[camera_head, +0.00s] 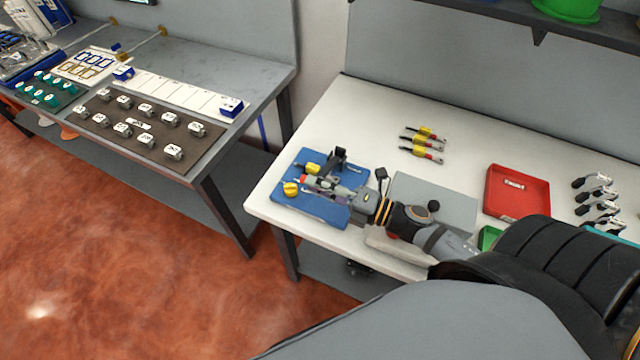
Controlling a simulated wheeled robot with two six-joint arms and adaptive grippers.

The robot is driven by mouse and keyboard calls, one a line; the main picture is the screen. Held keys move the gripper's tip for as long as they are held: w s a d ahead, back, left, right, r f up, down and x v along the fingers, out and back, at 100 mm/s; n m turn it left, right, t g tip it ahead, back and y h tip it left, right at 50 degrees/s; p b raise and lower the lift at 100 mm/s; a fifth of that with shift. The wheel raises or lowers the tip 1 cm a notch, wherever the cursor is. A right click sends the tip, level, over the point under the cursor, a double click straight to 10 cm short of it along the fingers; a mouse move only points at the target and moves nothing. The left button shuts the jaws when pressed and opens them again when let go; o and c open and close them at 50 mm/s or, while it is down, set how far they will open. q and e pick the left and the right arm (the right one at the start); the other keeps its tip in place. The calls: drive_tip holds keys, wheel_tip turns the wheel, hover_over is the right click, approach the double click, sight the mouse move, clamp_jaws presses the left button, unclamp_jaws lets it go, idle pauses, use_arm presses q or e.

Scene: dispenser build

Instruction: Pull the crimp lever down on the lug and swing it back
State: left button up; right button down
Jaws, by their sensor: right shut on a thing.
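The crimp station is a blue base plate (310,214) at the left end of the white bench. A black upright bracket (339,157) stands at its back, with a yellow part (312,168) beside it and a yellow knob (290,188) at its left edge. My right gripper (310,181) reaches in from the right, low over the plate. It is shut at a small red-ended part, which looks like the crimp lever's handle. My fingers hide most of the lever, and I cannot make out the lug or the lever's angle. My left gripper is not in view.
A grey mat (436,202) lies under and behind my right arm. Several yellow-and-red tools (424,140) lie at the back. A red tray (516,191) and several grey-black parts (597,195) are to the right. A second bench (235,150) stands left, across a gap.

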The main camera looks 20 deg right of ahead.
drive_tip(key=c, duration=1.6)
unclamp_jaws()
drive_tip(key=o, duration=0.3)
drive_tip(key=shift+w, duration=0.25)
drive_tip(key=shift+o, duration=0.2)
drive_tip(key=shift+s, duration=0.15)
